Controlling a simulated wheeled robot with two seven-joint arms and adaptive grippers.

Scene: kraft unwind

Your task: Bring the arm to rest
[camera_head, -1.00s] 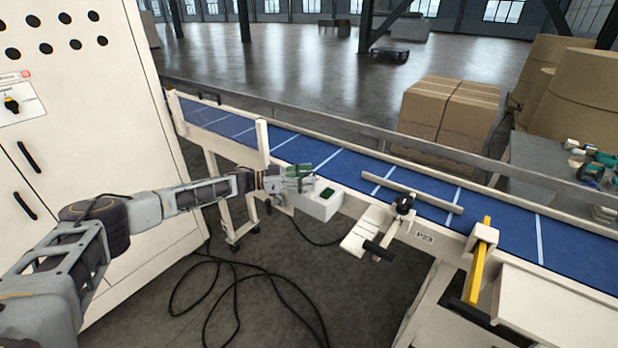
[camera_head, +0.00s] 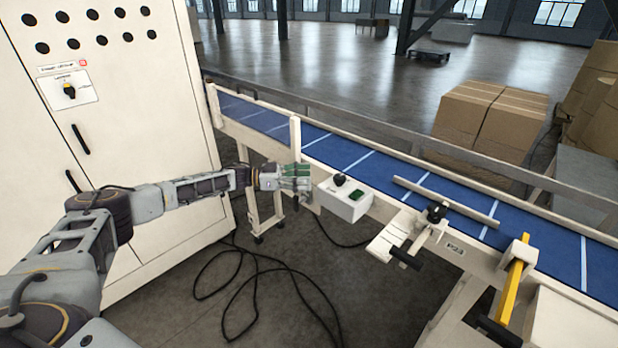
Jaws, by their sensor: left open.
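My left arm comes in from the left and reaches toward the conveyor (camera_head: 465,196). My left gripper (camera_head: 306,180) is open at the arm's end, with green on its fingers. It is just left of a white control box (camera_head: 345,203) on the conveyor's near side, and seems apart from it. The box has a black knob (camera_head: 339,179) and a green button (camera_head: 356,194). I cannot see anything held in the gripper. My right gripper is not in view.
A white cabinet (camera_head: 125,135) stands at the left. A black cable (camera_head: 255,285) lies looped on the floor. A handled bracket (camera_head: 405,240) and a yellow bar (camera_head: 511,290) stick out from the conveyor's near side. Cardboard boxes (camera_head: 490,120) stand behind it.

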